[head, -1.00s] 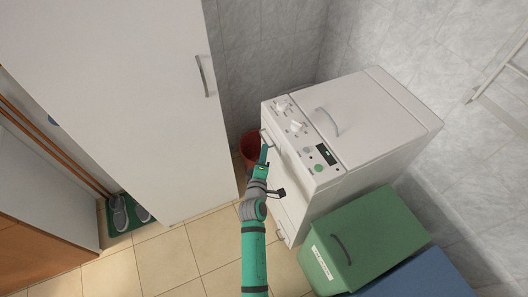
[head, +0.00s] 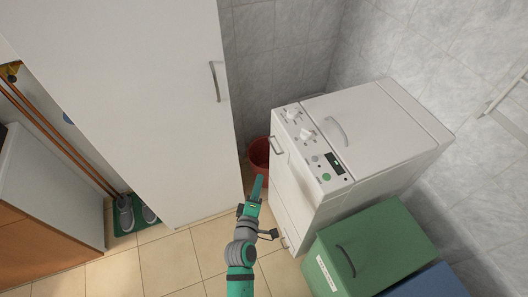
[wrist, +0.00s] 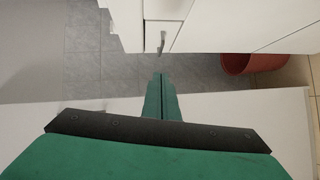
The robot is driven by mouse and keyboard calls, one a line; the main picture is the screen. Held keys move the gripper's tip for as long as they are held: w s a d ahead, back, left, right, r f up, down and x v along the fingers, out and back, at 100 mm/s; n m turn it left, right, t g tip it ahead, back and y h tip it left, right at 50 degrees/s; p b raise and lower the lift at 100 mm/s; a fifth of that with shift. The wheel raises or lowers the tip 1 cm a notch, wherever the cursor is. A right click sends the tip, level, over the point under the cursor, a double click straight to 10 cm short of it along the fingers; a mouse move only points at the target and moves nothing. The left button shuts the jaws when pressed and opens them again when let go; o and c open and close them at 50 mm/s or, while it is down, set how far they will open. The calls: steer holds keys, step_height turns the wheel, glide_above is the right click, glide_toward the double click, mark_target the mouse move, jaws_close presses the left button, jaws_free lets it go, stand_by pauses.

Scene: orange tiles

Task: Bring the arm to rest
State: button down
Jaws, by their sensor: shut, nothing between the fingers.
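My gripper (head: 258,182) is green and sits at the end of my arm, in front of the white washing machine (head: 390,125) and to its left in the head view. Its fingers are shut together with nothing between them. In the wrist view my gripper (wrist: 161,78) points up the picture, its fingers side by side. A small grey handle (wrist: 162,42) on a white front shows just beyond the fingertips in that view; I see no contact with it.
A tall white cabinet (head: 130,90) stands on the left. A red bucket (head: 260,152) is between cabinet and machine, also in the wrist view (wrist: 250,62). A green bin (head: 385,240) and a blue bin (head: 430,285) stand lower right. Tiled floor (head: 170,262) is clear lower left.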

steer(key=s+f+m+y, duration=0.25)
steer(key=s+m, duration=0.45)
steer(key=s, duration=1.1)
steer(key=s+d+r+m, duration=0.2)
steer(key=s+r+m, duration=0.2)
steer(key=s, duration=0.4)
steer(key=s+d+r+m, duration=0.3)
steer(key=s+r+m, duration=0.1)
steer(key=s, duration=0.5)
steer(key=shift+s+r+g, duration=0.25)
steer(key=shift+r+g, duration=0.05)
steer(key=shift+g, duration=0.1)
steer(key=shift+w+h, duration=0.1)
steer(key=shift+h, duration=0.15)
